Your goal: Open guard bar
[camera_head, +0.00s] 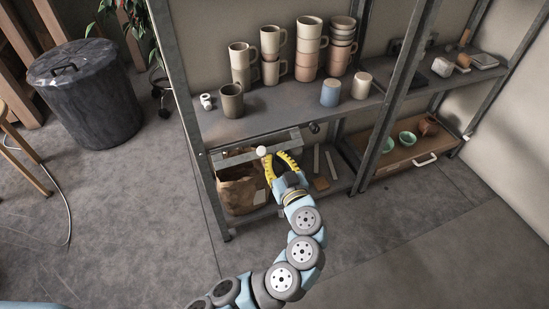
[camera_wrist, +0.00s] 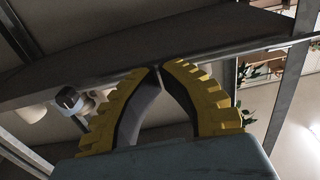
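The guard bar (camera_head: 240,155) is a grey bar across the front of the lower left shelf bay, in the head view. A round white knob (camera_head: 262,151) sits on its front near the middle. My gripper (camera_head: 274,155) has yellow ribbed fingers, with the tips just right of the knob, close to the bar. Whether they touch it, I cannot tell. In the wrist view the fingertips of my gripper (camera_wrist: 159,66) come together with nothing visible between them. A dark edge runs behind them; I cannot tell whether it is the bar or the shelf.
A dark round knob (camera_head: 314,128) is by the bar's right end. Mugs and cups (camera_head: 270,45) crowd the shelf (camera_head: 262,108) above. A metal post (camera_head: 385,125) stands to the right. The floor (camera_head: 400,235) in front is clear.

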